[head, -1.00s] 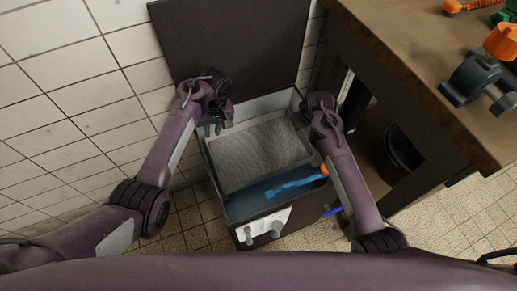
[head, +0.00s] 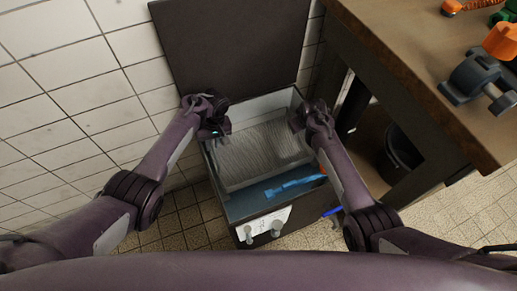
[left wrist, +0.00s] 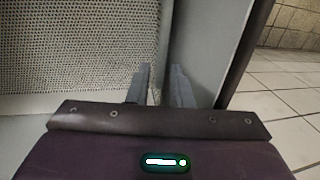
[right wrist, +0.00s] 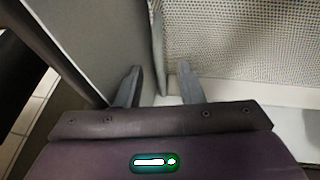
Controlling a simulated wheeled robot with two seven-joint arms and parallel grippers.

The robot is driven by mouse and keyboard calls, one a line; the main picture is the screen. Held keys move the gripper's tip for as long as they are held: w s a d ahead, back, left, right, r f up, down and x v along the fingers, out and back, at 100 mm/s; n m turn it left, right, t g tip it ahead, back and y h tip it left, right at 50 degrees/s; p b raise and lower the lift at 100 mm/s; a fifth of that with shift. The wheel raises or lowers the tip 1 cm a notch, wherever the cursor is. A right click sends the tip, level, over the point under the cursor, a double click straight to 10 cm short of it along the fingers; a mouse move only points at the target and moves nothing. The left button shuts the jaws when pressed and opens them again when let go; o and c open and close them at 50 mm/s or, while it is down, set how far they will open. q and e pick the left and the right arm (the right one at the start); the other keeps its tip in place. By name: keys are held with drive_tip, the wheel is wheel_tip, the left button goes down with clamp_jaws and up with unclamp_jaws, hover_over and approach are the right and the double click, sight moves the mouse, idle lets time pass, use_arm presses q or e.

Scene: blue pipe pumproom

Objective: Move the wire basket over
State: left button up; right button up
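The wire basket (head: 257,152), a pale mesh tray, lies inside the open dark chest (head: 235,216), toward its back. My left gripper (head: 214,136) is at the basket's left side; in the left wrist view its two fingers (left wrist: 161,82) stand apart near the basket's side edge, mesh to their left. My right gripper (head: 300,128) is at the basket's right side; in the right wrist view its fingers (right wrist: 157,84) are apart, with the thin basket side wall between them. Contact with the basket cannot be told. The arms hide parts of the basket's sides.
A blue tool (head: 292,186) lies in the chest in front of the basket. The chest lid (head: 235,45) stands open behind. A wooden-topped workbench (head: 400,60) stands close on the right, with a dark bin (head: 402,150) under it. A tiled wall is on the left.

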use_arm(q)
drive_tip(key=shift+f, duration=0.2)
use_arm(e)
drive_tip(key=shift+f, duration=0.15)
use_arm(q)
drive_tip(key=c, duration=0.4)
use_arm(e)
drive_tip(key=c, duration=0.4)
use_arm(q)
clamp_jaws()
use_arm(e)
clamp_jaws()
drive_tip(key=shift+w, duration=0.1)
